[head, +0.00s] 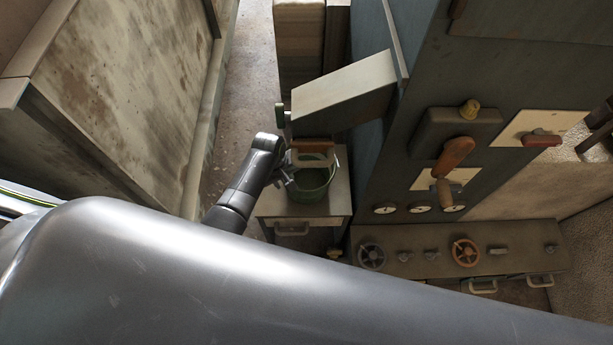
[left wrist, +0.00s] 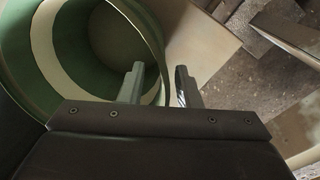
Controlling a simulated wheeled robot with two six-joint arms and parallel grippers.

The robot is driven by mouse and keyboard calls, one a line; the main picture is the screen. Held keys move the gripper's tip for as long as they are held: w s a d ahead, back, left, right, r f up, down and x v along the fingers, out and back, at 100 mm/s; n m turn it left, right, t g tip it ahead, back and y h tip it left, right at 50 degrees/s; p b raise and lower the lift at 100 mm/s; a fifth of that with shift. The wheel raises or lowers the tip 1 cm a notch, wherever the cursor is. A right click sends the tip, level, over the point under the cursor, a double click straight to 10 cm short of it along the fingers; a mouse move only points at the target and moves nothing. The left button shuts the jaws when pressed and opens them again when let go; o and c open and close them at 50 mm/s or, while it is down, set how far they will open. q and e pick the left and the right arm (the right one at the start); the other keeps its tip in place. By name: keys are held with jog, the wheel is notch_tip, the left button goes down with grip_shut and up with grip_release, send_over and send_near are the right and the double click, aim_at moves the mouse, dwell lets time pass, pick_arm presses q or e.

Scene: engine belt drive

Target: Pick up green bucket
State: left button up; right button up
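The green bucket (head: 314,188) stands upright on a small cabinet, in the middle of the head view. In the left wrist view the bucket (left wrist: 72,60) fills the left side, green with pale bands, and I look down into it. My left gripper (head: 287,176) is at the bucket's left side. Its two fingers (left wrist: 160,85) are apart. A thin curved edge of the bucket, rim or handle, runs down between them; I see no firm contact. My right gripper is not in view.
The small cabinet (head: 285,209) has a drawer handle in front. A slanted grey panel (head: 345,92) overhangs behind the bucket. A control panel with levers, gauges and a red valve wheel (head: 466,252) stands right. A stained wall-like unit (head: 125,90) is left; floor shows between.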

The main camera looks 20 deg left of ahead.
pick_arm(q)
grip_shut()
dwell(1.4)
